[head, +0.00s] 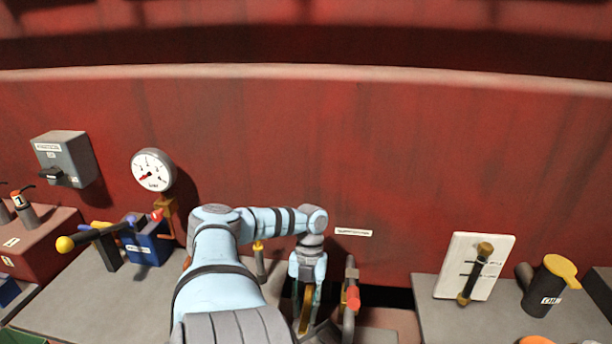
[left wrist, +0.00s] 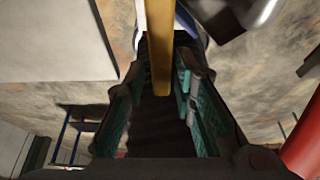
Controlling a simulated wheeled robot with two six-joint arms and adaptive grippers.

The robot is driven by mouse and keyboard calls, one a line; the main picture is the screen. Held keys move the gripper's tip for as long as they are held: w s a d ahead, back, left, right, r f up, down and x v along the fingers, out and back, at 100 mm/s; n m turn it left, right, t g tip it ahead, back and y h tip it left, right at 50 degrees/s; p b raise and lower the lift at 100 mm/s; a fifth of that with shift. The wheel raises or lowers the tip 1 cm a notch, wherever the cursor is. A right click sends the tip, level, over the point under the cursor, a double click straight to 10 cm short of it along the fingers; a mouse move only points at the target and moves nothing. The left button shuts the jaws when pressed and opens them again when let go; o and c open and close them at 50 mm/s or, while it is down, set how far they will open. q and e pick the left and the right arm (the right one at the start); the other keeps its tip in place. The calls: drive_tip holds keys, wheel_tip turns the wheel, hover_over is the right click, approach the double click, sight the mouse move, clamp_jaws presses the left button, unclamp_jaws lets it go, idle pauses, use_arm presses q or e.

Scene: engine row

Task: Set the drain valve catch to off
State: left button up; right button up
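My left gripper (head: 307,290) points down beside the middle of the engine row. A narrow yellow-brown bar (head: 305,318) shows between its fingers. In the left wrist view, the bar (left wrist: 160,50) runs down between the teal finger pads (left wrist: 158,100). The fingers are apart, with a gap visible on the right of the bar; I see no clear grip. No readable label marks the drain valve catch, so I cannot tell whether this bar is it. The bar's lower end and mount are hidden. My right gripper is not in view.
A grey lever with a red part (head: 352,298) stands close to the gripper's right. A white plate with a brass-ended lever (head: 475,268) and a yellow-lidded can (head: 550,285) are farther right. A gauge (head: 153,170) and a yellow-knobbed lever (head: 85,238) are left.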

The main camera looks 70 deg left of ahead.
sight(307, 297)
use_arm(q)
drive_tip(key=shift+o, duration=0.6)
drive_tip(key=v, duration=1.2)
drive_tip(key=shift+a, duration=0.1)
